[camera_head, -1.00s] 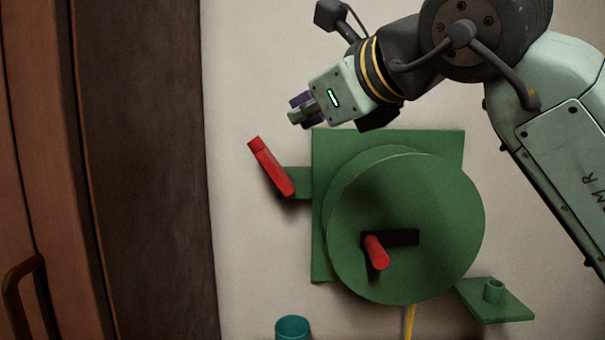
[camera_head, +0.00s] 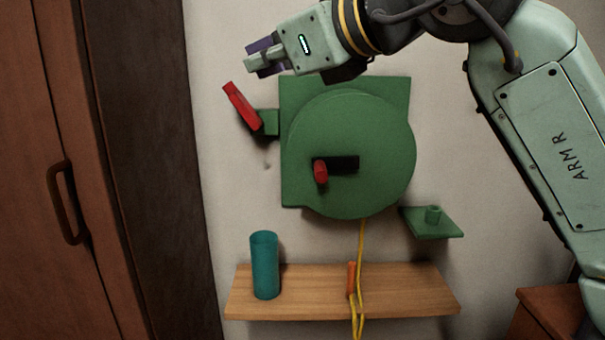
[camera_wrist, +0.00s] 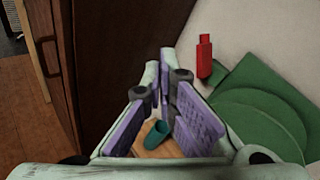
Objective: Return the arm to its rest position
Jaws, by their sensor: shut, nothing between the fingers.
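My gripper (camera_head: 263,58) is at the upper middle of the head view, shut and empty, pointing left. It is above and to the right of the red lever (camera_head: 241,106), apart from it. My arm comes in from the right, bent at the top. In the wrist view the purple-padded fingers (camera_wrist: 168,110) point away from the camera. The red lever (camera_wrist: 204,56) shows there to the right of the fingers. The rest position itself is not marked in any view.
A green wall device (camera_head: 385,150) with a red handle (camera_head: 321,173) is below my gripper. A wooden shelf (camera_head: 400,290) holds a teal cup (camera_head: 265,265) and an orange item (camera_head: 351,278) by a yellow cord. A brown cabinet (camera_head: 40,200) stands left.

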